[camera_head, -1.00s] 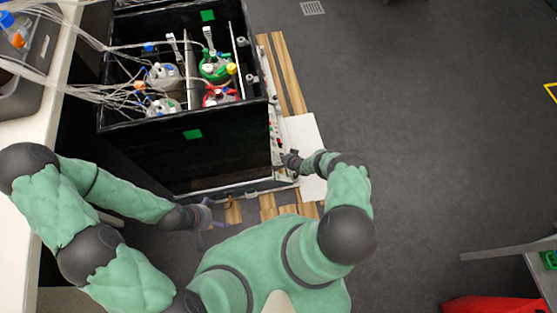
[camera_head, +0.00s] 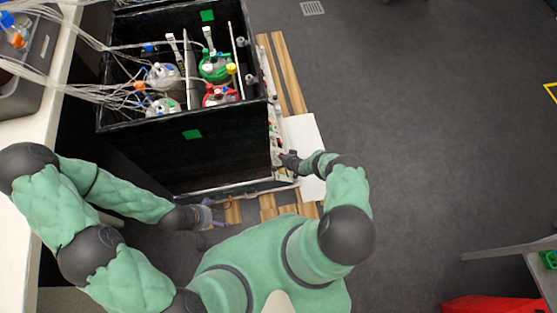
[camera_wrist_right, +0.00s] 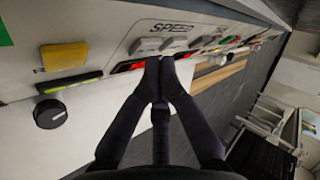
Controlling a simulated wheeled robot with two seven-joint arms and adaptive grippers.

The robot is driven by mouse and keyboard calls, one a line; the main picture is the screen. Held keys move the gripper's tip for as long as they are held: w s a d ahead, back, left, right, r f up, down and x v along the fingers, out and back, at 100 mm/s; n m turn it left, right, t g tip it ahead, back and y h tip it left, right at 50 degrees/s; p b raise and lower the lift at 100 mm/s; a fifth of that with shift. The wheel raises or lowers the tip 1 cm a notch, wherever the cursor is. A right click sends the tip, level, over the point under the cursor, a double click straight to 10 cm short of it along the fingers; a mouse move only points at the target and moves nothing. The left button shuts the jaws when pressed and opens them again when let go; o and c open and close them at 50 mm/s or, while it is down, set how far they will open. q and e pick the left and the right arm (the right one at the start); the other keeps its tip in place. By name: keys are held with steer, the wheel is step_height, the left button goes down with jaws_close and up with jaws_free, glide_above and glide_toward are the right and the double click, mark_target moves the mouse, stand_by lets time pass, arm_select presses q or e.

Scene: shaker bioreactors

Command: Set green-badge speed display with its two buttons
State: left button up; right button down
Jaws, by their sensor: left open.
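The shaker box (camera_head: 215,155) has a green badge (camera_head: 191,134) on its dark wall. In the right wrist view, its pale control panel (camera_wrist_right: 95,30) carries the word SPEED, with two grey buttons, a left one (camera_wrist_right: 145,46) and a right one (camera_wrist_right: 173,42). A red-lit speed display (camera_wrist_right: 130,67) lies below them, partly hidden by my fingers; I cannot read its digits. My right gripper (camera_wrist_right: 160,63) is shut and empty, its tips together just below the buttons in front of the display. Contact cannot be told. My left gripper (camera_head: 212,215) is open and empty, low beside the box.
A black knob (camera_wrist_right: 50,113), a yellow badge (camera_wrist_right: 63,57) and more buttons sit along the panel. Bottles with coloured caps, such as a green one (camera_head: 216,66), stand inside the box, with tubing running left. A white bench (camera_head: 35,135) borders the left.

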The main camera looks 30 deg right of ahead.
steer(key=shift+s+a+f, duration=0.15)
steer(key=shift+a+f, duration=0.2)
steer(key=shift+a, duration=0.2)
steer(key=shift+s+a+f, duration=0.1)
steer(key=shift+a+f, duration=0.2)
steer(key=shift+a, duration=0.25)
stand_by(0.6)
steer(key=shift+r, duration=0.15)
steer(key=shift+s+d+r+p, duration=0.2)
steer(key=shift+r+p, duration=0.1)
steer(key=shift+r, duration=0.1)
steer(key=shift+d, duration=0.1)
steer(key=shift+s+d+r+p, duration=0.1)
steer(key=shift+d+r+p, duration=0.1)
steer(key=shift+d+r, duration=0.9)
steer(key=shift+s+d+r+p, duration=0.15)
steer(key=shift+d+r, duration=0.6)
steer(key=shift+d, duration=0.5)
